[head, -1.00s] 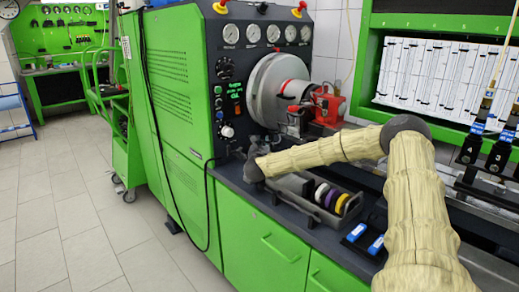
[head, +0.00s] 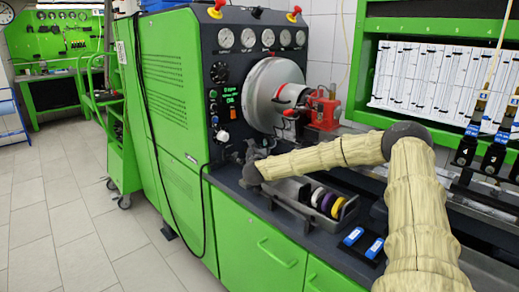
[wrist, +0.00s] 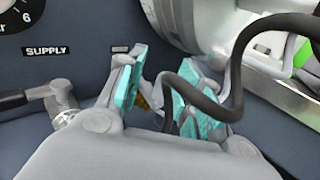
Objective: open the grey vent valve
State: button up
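In the wrist view my gripper (wrist: 158,98) is open, its two teal-padded fingers spread apart in front of the dark panel. A black cable crosses the gap, and a small brass-coloured piece shows behind it. A grey lever valve (wrist: 62,100) sits left of the fingers, under the SUPPLY label. A second small label (wrist: 122,48) above the left finger is too small to read. I cannot pick out the grey vent valve for certain; what lies below that label is mostly hidden by my gripper.
The green testbench (head: 175,105) carries a large grey drum (head: 268,92) and a red clamp part (head: 323,108) close to my arm. A grey tray with coloured rings (head: 330,202) lies below my forearm. The black cable loops close around my fingers. Open floor lies left.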

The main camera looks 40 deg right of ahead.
aim_at(260, 122)
notch_tip(260, 122, up, 10)
jog(key=shift+d+f, duration=0.15)
jog(key=shift+f, duration=0.1)
dwell(0.3)
